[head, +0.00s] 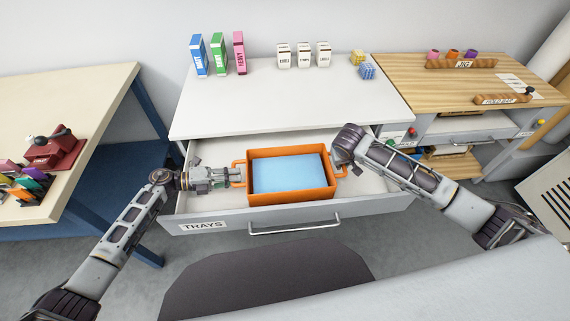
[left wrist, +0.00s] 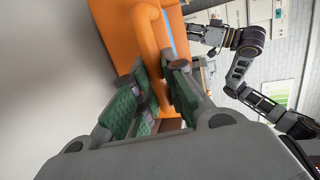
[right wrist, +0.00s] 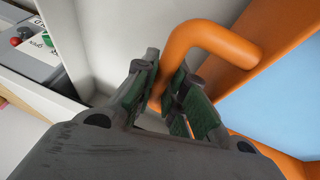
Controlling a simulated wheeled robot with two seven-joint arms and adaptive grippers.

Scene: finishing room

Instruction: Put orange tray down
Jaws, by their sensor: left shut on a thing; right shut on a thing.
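The orange tray (head: 290,197) has a light blue inner floor and a loop handle at each end. In the head view it is in or just above the open drawer marked TRAYS (head: 390,203); I cannot tell if it touches the drawer floor. My left gripper (head: 232,176) is shut on the tray's left handle, and the left wrist view shows the handle between the pads (left wrist: 160,80). My right gripper (right wrist: 165,95) is shut on the right handle; in the head view my own wrist partly hides it. The tray looks about level.
The white counter (head: 285,100) above the drawer carries blue, green and pink boxes (head: 219,55), several small white boxes (head: 303,56) and yellow and blue blocks (head: 363,65). A bench with a red device (head: 55,150) stands left, a wooden bench (head: 450,82) right. Drawer floor shows free beside the tray.

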